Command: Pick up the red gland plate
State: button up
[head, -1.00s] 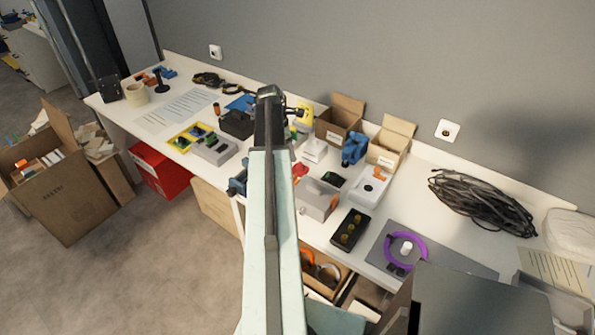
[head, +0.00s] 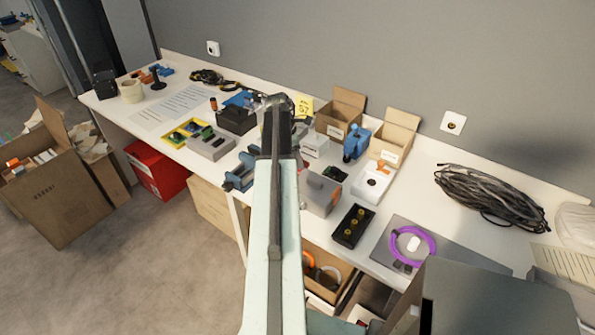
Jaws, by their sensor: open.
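I cannot make out the red gland plate now. A small red piece showed just right of my arm a second ago, behind the grey box (head: 321,194); my arm now covers about that spot. My arm rises through the middle of the head view and its dark upper joint stands over the bench. My gripper's fingers are hidden behind the arm, so I cannot see what they are near.
The white bench (head: 455,200) is crowded. A blue clamp (head: 240,176) is left of my arm. Right of it are a black box with yellow knobs (head: 353,226), a white box (head: 372,184), open cartons (head: 392,137), a purple ring (head: 435,247) and coiled cable (head: 487,194).

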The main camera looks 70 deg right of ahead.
jog(key=shift+r, duration=0.1)
grip_shut()
notch_tip(320, 180, up, 10)
jog(key=p, duration=1)
